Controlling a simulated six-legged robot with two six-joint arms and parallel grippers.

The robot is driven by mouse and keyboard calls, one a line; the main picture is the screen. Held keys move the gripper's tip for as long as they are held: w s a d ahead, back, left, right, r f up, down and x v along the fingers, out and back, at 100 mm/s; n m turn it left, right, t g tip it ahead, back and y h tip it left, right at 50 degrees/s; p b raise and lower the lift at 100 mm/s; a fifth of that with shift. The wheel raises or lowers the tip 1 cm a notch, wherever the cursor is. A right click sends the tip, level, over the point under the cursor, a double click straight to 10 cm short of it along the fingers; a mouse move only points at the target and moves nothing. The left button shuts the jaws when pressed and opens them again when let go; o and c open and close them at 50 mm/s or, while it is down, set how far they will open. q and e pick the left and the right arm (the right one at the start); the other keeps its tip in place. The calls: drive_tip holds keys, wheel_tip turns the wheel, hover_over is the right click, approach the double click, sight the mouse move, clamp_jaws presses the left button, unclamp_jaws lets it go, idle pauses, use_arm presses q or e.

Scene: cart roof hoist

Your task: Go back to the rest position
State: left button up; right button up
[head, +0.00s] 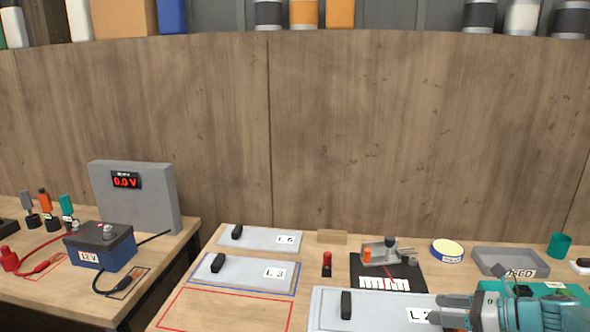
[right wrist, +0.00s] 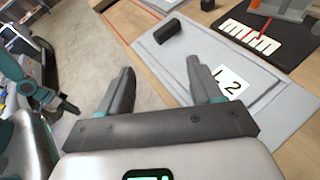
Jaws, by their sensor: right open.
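My right gripper (head: 458,312) is at the lower right of the head view, over the right end of the grey panel marked L2 (head: 328,318). In the right wrist view its two fingers (right wrist: 160,78) stand wide apart with nothing between them. The L2 panel also shows there (right wrist: 190,75), with its black handle (right wrist: 167,31) beyond the fingertips. The gripper appears to be above the panel; a gap cannot be measured. My left gripper is not seen in the head view.
Panels L6 (head: 262,239) and L3 (head: 240,273) lie on the table. An empty red outline (head: 228,311) is in front. A 12V battery (head: 100,247) sits on the left bench.

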drive_tip(key=s+a+f+n+g+b, duration=0.2)
drive_tip(key=s+a+f+g, duration=0.15)
drive_tip(key=a+f, duration=0.5)
drive_tip(key=s+a+f+n+g+h+b, duration=0.1)
drive_tip(key=s+a+f+n+g, duration=0.35)
drive_tip(key=f, duration=0.65)
drive_tip(key=s+a+f+g+b, duration=0.1)
drive_tip(key=s+a+f+b, duration=0.1)
drive_tip(key=s+a+f, duration=0.5)
drive_tip(key=s+a+f+n+h, duration=0.2)
drive_tip(key=s+f+n, duration=0.4)
drive_tip(key=n, duration=0.3)
drive_tip(key=s+a+f+n+h+b, duration=0.1)
drive_tip(key=s+a+f+n+h, duration=0.2)
drive_tip(key=s+f+n, duration=0.3)
drive_tip(key=f+n, duration=0.1)
drive_tip(key=n, duration=0.3)
drive_tip(key=shift+s+a+t, duration=0.15)
drive_tip(key=shift+s+t, duration=0.15)
